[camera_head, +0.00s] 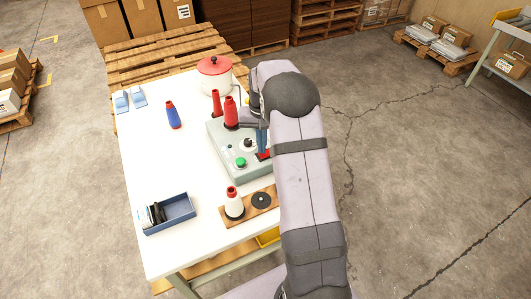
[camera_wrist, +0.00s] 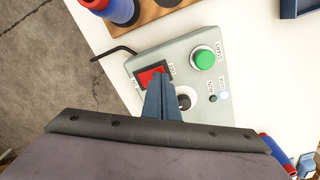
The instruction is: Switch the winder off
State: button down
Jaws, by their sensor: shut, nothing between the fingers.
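The winder (camera_head: 222,160) is a pale grey-green box on the white table. In the wrist view its panel (camera_wrist: 185,63) carries a green button (camera_wrist: 204,59), a dark round knob (camera_wrist: 183,102), small indicators and a red rocker switch (camera_wrist: 152,75) in a black frame. The red switch also shows in the head view (camera_head: 264,155), partly hidden by my fingers. My gripper (camera_head: 262,143) is shut and empty, its blue fingers pointing down at the switch. In the wrist view the fingertips (camera_wrist: 158,78) overlap the switch's edge; I cannot tell whether they touch it.
Red spools (camera_head: 231,113) stand at the winder's far end, with a white pot with a red lid (camera_head: 215,72) behind. A wooden board (camera_head: 264,210) holds a red-topped cone (camera_head: 234,204) in front. A blue tray (camera_head: 182,207) sits front left. The table's left middle (camera_head: 160,160) is clear.

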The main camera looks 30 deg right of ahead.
jog(key=shift+s+f+b, duration=0.1)
jog(key=shift+f+b, duration=0.35)
jog(key=shift+f, duration=0.4)
dwell(0.6)
jog(key=shift+r, duration=0.1)
jog(key=shift+r+p, duration=2.8)
jog(key=shift+r, duration=0.65)
